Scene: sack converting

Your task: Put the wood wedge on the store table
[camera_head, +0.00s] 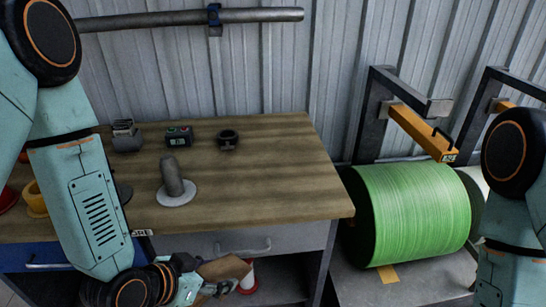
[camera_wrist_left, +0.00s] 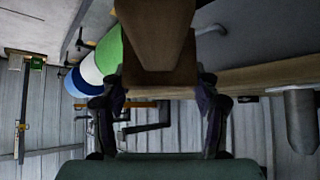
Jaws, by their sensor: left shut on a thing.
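The wood wedge (camera_head: 226,268) is brown and shows in front of the table's front edge, at the bottom of the head view. My left gripper (camera_head: 212,289) is shut on it. In the left wrist view the wedge (camera_wrist_left: 158,40) sits between the two fingers (camera_wrist_left: 160,95) and fills the top middle. A wood-topped table (camera_head: 265,185), which I take to be the store table, stands behind and above the wedge in the picture. My right arm shows at the right edge, but its gripper is out of view.
On the table are a grey cylinder on a round base (camera_head: 174,185), a small box with buttons (camera_head: 178,137), a dark ring-shaped part (camera_head: 228,140) and a dark block (camera_head: 126,137). The tabletop's right side is clear. A green roll (camera_head: 415,212) stands at right.

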